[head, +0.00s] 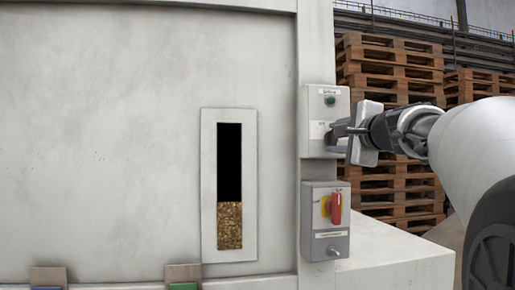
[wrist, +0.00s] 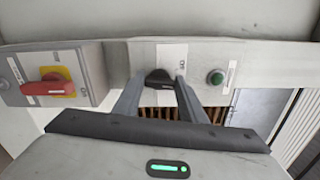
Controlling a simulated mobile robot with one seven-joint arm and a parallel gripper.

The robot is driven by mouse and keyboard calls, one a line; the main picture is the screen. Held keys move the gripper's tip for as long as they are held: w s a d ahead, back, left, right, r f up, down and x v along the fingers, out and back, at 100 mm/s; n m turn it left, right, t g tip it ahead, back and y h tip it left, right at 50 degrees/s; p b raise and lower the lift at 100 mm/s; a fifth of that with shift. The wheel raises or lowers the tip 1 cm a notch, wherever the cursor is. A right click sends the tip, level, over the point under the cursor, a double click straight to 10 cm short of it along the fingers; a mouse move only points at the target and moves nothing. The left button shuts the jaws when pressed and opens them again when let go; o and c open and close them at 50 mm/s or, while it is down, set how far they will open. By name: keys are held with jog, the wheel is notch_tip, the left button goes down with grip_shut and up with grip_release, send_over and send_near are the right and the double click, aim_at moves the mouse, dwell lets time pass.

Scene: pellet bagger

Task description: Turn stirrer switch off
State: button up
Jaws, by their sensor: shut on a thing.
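A black rotary switch knob (wrist: 159,78) sits on the upper grey control box (head: 319,106) of the machine. My gripper (head: 345,133) reaches in from the right, and its two fingers are closed around the knob. In the wrist view my gripper (wrist: 158,88) has one finger on each side of the knob. A white label lies beside the knob, with print too small to read surely. The knob's exact pointing is unclear, as the fingers hide much of it in the head view.
A green button (head: 330,100) is on the same box. Below it, a second box (head: 312,220) carries a red handle (head: 336,207) on a yellow plate and a small metal toggle. A sight window (head: 209,180) shows pellets. Stacked pallets (head: 390,65) stand behind.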

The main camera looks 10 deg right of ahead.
jog(key=n+b, duration=0.2)
jog(key=n, duration=0.1)
jog(key=n+b, duration=0.1)
jog(key=shift+f+n+b, duration=0.25)
jog(key=shift+n+b, duration=0.05)
jog(key=shift+b, duration=0.1)
jog(key=shift+r+n+b, duration=0.1)
jog(key=shift+n+b, duration=0.95)
jog(key=shift+n, duration=0.45)
jog(key=o, duration=1.1)
jog(key=shift+c, duration=0.2)
jog(key=shift+s, duration=0.1)
